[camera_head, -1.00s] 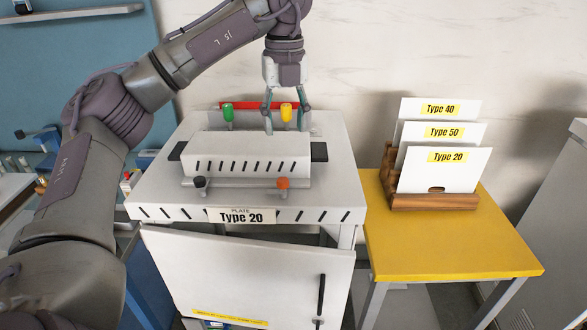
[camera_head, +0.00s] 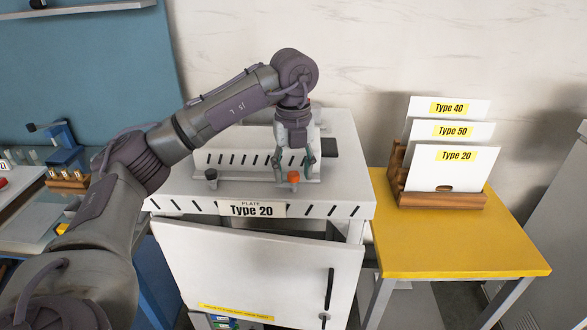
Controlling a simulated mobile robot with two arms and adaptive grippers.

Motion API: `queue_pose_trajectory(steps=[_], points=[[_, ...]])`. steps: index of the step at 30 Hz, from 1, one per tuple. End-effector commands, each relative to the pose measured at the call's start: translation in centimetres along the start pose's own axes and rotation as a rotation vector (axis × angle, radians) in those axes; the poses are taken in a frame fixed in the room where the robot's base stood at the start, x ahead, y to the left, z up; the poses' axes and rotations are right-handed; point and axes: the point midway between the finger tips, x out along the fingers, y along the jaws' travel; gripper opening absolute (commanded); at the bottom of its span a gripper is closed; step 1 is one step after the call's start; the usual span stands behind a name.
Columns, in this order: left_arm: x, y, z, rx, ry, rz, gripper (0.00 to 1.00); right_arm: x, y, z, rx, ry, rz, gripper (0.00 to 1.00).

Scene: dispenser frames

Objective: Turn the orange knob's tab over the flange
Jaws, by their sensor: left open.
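The orange knob (camera_head: 293,178) is at the front right of the dispenser's white block (camera_head: 235,160). My left gripper (camera_head: 292,174) points down with its fingers open, one on each side of the orange knob in the picture. I cannot tell whether either finger touches it. The knob's tab and the flange under it are too small to make out. A black knob (camera_head: 211,175) stands at the front left of the block. The back of the dispenser is hidden behind my left arm. My right gripper is not in view.
The dispenser sits on a white cabinet with a "Type 20" label (camera_head: 251,209) and a door (camera_head: 260,265) slightly ajar. A yellow table (camera_head: 450,245) at right holds a wooden rack (camera_head: 440,200) with white plates. A workbench is at far left.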

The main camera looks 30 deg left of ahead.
Motion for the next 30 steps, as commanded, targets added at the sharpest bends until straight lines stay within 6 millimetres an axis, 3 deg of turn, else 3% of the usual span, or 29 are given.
queue_pose_trajectory(steps=[4,13,23,30], points=[[0.0,0.0,0.0,0.001,0.000,0.000,0.51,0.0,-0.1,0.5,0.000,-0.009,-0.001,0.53],[0.0,0.0,0.0,0.001,0.000,0.000,0.01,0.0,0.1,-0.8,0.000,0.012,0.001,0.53],[0.0,0.0,0.0,0.033,0.000,0.000,0.00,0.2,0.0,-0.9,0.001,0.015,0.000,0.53],[0.1,0.0,0.0,0.161,0.001,0.000,0.00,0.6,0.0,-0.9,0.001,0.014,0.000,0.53]])
